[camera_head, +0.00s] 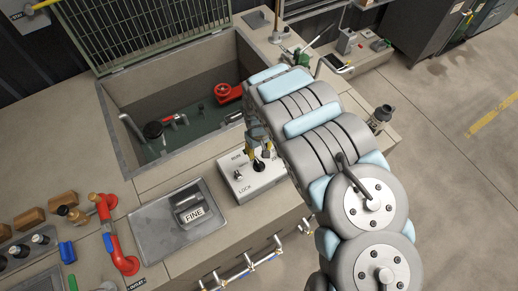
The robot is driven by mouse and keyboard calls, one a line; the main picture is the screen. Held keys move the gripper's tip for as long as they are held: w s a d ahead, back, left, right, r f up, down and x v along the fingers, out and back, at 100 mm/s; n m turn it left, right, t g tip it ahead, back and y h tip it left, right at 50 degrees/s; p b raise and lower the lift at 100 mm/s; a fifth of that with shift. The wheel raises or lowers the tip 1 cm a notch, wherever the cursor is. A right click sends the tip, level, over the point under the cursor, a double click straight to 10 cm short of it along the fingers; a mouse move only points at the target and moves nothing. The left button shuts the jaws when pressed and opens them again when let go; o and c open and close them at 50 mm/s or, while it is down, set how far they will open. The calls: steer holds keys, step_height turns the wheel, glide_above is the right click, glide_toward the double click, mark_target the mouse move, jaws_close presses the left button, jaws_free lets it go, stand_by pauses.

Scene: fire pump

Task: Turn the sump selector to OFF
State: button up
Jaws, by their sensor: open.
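A pale control box (250,182) sits on the bench near the middle of the view, just in front of the sunken pit. Its readable labels say RUN at the back left and LOCK at the front. A small black knob (258,165) stands on its top; which way it points is too small to tell. I read no SUMP or OFF label, so I cannot confirm this is the sump selector. My gripper (260,149) is open, pointing down just above or at the knob. Whether it touches the knob cannot be told. My arm hides the box's right side.
The open pit (130,115) behind holds a red wheel (224,92) and pipes, with a raised mesh lid (150,30). A sunken metal tray with a FINE block (189,207) is at left. Red pipework (113,235) stands farther left. A dark bottle (381,116) stands right of my arm.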

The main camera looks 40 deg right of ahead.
steer(key=shift+s+r, duration=0.1)
steer(key=shift+r, duration=0.25)
stand_by(0.6)
